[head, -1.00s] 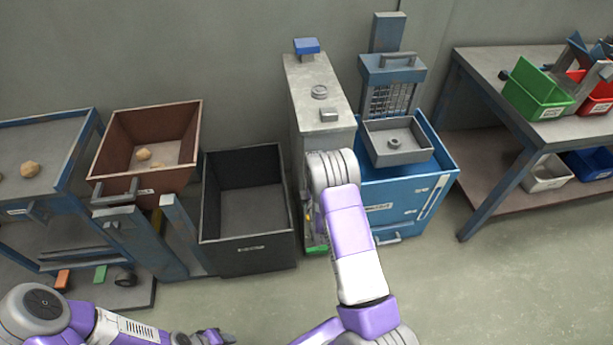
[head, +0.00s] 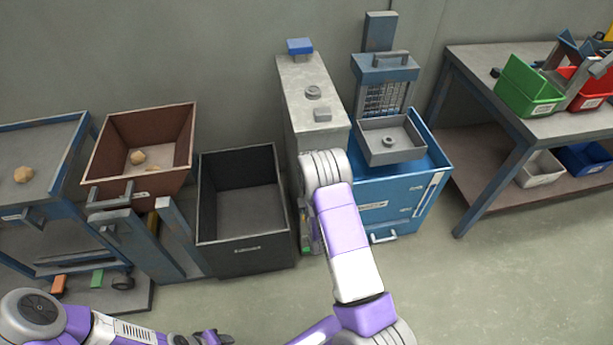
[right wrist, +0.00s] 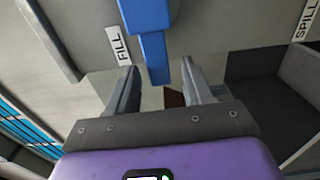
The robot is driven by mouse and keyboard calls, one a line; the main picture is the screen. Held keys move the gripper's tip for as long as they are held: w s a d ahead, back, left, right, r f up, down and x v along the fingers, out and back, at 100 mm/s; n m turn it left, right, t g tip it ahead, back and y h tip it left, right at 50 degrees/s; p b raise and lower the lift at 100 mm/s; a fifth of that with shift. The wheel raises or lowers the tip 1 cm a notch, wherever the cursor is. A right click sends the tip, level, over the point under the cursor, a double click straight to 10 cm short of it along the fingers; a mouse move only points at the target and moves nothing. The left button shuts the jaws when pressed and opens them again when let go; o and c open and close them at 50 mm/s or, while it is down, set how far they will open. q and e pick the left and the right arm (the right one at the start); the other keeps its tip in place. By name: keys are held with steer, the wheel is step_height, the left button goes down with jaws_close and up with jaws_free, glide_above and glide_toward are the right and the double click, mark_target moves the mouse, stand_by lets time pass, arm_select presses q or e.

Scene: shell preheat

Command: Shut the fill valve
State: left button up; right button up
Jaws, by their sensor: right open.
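A blue lever handle (right wrist: 151,35), beside a white FILL label (right wrist: 118,46), shows in the right wrist view and looks like the fill valve's handle. My right gripper (right wrist: 160,80) is open. Its two fingers stand on either side of the handle's lower end, with gaps visible on both sides; I cannot tell how deep the handle sits between them. In the head view the right wrist hides this gripper and the valve at the front of the tall grey cabinet (head: 312,75). My left gripper (head: 212,338) is low at the bottom edge, and its jaws are unclear.
A black bin (head: 246,252) stands left of the grey cabinet, and a blue cabinet (head: 400,195) with a grey tray (head: 382,152) stands right of it. A brown bin (head: 135,172) is further left. A workbench (head: 470,110) is at right. The floor in front is clear.

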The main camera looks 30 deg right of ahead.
steer(key=v, duration=0.4)
steer(key=shift+s+a+p, duration=0.15)
steer(key=shift+s+p, duration=0.2)
steer(key=shift+s, duration=0.05)
steer(key=s+a+f+m+g+y+p, duration=0.4)
steer(key=s+a+f+m+g+y, duration=0.25)
steer(key=a+f+m+g, duration=0.35)
steer(key=s+a+r+m+g+y+p, duration=0.2)
steer(key=s+a+m+g+y, duration=0.2)
steer(key=s+a, duration=0.9)
steer(key=s+m+g, duration=0.1)
steer(key=m+g, duration=0.1)
steer(key=shift+s+a+m+p, duration=0.2)
steer(key=shift+m+p, duration=0.1)
steer(key=shift+p, duration=0.1)
steer(key=shift+c, duration=0.8)
steer(key=shift+d, duration=0.15)
